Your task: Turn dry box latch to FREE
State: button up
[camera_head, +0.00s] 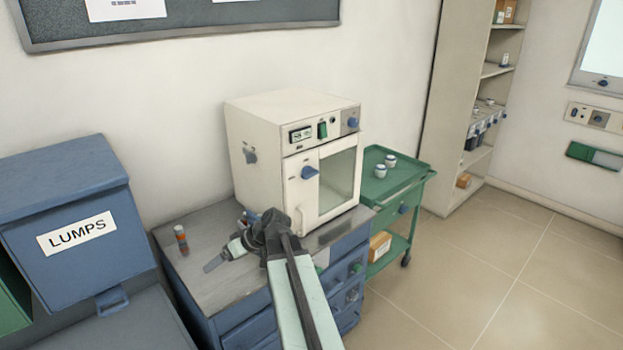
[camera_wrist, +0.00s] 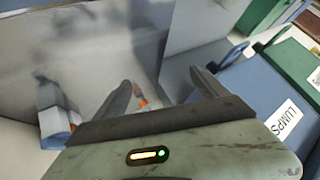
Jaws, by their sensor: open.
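The dry box appears to be the white cabinet (camera_head: 262,158) with a glass door on the blue bench in the head view. A blue latch knob (camera_head: 309,172) sits on the left part of its door front; its label is too small to read. My gripper (camera_head: 216,260) is over the bench top, left of and below the latch, apart from it, and points left. In the wrist view my gripper (camera_wrist: 164,90) has its two fingers spread with nothing held. The latch cannot be made out in the wrist view.
An orange-marked vial (camera_head: 181,239) stands on the bench top (camera_head: 205,275). A blue LUMPS bin (camera_head: 80,240) is at left. A green trolley (camera_head: 400,185) with small jars stands right of the cabinet. The floor at right is clear. A blue-and-white item (camera_wrist: 55,118) is unclear.

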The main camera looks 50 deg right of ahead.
jog(key=s+d+r+t+h, duration=0.1)
jog(key=d+r+t, duration=0.25)
jog(key=d, duration=0.65)
jog(key=d+r+t+h, duration=0.1)
jog(key=d+r+t, duration=0.25)
jog(key=d, duration=0.55)
jog(key=m+t+h, duration=0.2)
jog(key=t+h, duration=0.1)
jog(key=h, duration=0.2)
send_near(312, 175)
jog(key=w, duration=0.6)
jog(key=w+d, duration=0.1)
jog(key=w, duration=0.2)
jog(key=shift+w+f+b, duration=0.1)
jog(key=shift+b, duration=0.2)
jog(key=shift+a, duration=0.15)
jog(key=c, duration=1.4)
